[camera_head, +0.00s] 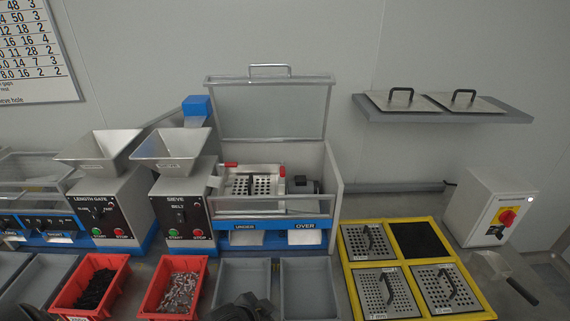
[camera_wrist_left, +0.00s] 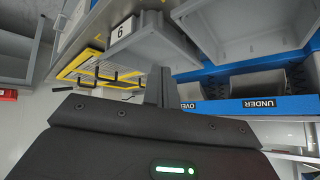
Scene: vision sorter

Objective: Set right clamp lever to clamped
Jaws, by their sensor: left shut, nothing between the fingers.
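The right clamp lever (camera_head: 282,171) is a small red grip at the right edge of the perforated sieve plate (camera_head: 252,186) in the sieve machine. It looks upright, but it is too small to tell its setting. The left clamp lever (camera_head: 231,164) is another red grip, at the plate's back left, and looks flatter. The machine's clear lid (camera_head: 270,108) stands raised. My left gripper (camera_head: 245,302) is low in front of the machine, over the grey bins, well apart from the levers. Its fingers (camera_wrist_left: 158,86) are together and empty in the left wrist view. My right gripper is not in view.
Grey bins (camera_head: 308,262) labelled below UNDER and OVER stand in front. Red bins (camera_head: 168,309) with small parts are at the left. A yellow rack (camera_head: 349,271) of sieve plates, one slot without a plate, lies right. Hoppers (camera_head: 170,143) stand left of the machine.

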